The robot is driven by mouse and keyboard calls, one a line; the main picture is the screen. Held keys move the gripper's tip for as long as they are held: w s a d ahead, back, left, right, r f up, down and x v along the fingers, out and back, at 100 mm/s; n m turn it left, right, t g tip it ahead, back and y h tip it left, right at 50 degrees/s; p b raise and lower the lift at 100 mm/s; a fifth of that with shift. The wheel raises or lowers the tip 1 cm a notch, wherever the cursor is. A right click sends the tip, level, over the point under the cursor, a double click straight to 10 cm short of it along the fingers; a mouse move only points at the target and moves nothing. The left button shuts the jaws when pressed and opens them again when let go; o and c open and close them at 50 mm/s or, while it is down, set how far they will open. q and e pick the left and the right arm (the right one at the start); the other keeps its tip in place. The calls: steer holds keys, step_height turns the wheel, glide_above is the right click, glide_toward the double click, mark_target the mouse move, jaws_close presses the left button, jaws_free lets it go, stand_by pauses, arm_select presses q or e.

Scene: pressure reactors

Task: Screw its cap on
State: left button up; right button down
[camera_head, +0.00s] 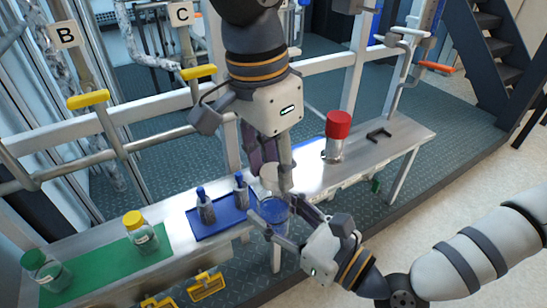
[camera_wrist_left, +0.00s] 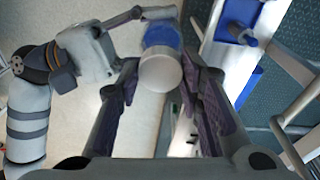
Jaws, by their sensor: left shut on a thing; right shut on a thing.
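A blue, glassy jar (camera_head: 273,213) is in the grasp of my right gripper (camera_head: 281,224), in front of the bench. Its blue body also shows in the left wrist view (camera_wrist_left: 160,36). A pale round piece that looks like the cap (camera_head: 269,178) is right above the jar, between the fingers of my left gripper (camera_head: 272,170). In the left wrist view the pale cap (camera_wrist_left: 160,74) lies in line with the jar, between the two dark fingers. Both grippers are shut on their pieces. The seam between cap and jar is partly hidden, so I cannot tell whether they touch.
Pipes and rails with yellow handles (camera_head: 88,100) run behind.

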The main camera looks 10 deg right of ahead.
arm_select(q)
steer(key=shift+f, duration=0.4)
steer(key=shift+f, duration=0.6)
